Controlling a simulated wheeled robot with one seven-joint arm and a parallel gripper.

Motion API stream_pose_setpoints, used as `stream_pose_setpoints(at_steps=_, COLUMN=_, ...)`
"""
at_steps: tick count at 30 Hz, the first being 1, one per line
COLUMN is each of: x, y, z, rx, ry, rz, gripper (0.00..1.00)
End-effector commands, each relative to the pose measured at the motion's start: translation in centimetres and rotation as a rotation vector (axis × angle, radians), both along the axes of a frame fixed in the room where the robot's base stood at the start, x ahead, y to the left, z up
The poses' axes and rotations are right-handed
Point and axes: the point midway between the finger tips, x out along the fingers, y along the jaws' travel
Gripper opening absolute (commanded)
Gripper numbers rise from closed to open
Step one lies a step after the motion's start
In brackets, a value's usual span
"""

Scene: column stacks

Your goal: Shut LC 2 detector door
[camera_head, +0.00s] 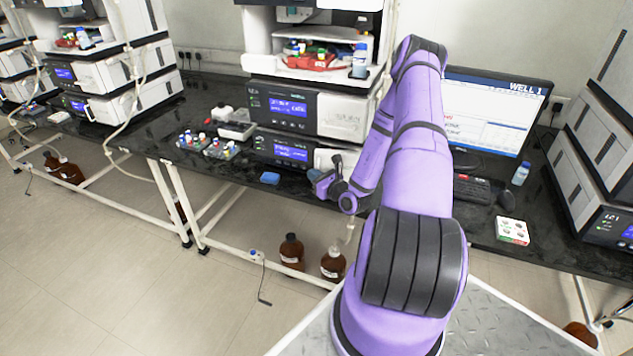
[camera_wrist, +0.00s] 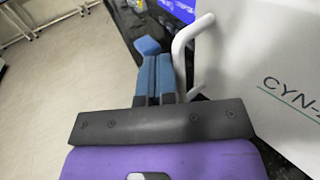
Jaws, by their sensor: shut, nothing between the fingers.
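In the wrist view a white door panel (camera_wrist: 265,70) with lettering starting "CYN" fills the right side, and a white bar handle (camera_wrist: 181,50) stands at its left edge. In the head view a white panel (camera_head: 328,158) on the lower module of the middle stack shows partly behind my arm. I cannot tell how far the door stands open. My gripper (camera_head: 318,184) is low in front of this module. In the wrist view its blue fingers (camera_wrist: 155,62) are together and empty, just left of the handle. Contact with the handle is not clear.
A blue block (camera_head: 270,178) lies on the dark bench (camera_head: 215,168) left of my gripper. Vial racks (camera_head: 208,145) stand farther left. A monitor (camera_head: 495,108), keyboard (camera_head: 472,188) and small box (camera_head: 512,231) are at right. Brown bottles (camera_head: 291,252) stand on the floor below.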

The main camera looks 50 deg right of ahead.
Motion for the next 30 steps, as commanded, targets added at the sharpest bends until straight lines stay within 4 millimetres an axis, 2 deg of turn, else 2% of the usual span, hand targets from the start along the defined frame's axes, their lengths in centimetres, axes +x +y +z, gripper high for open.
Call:
stream_pose_setpoints(at_steps=10, x=1.9, y=-1.5, z=0.0, rx=0.0, ry=-0.001, rz=-0.104, gripper=0.0)
stream_pose_setpoints(at_steps=30, x=2.2, y=-1.9, z=0.0, rx=0.0, ry=-0.001, rz=-0.136, gripper=0.0)
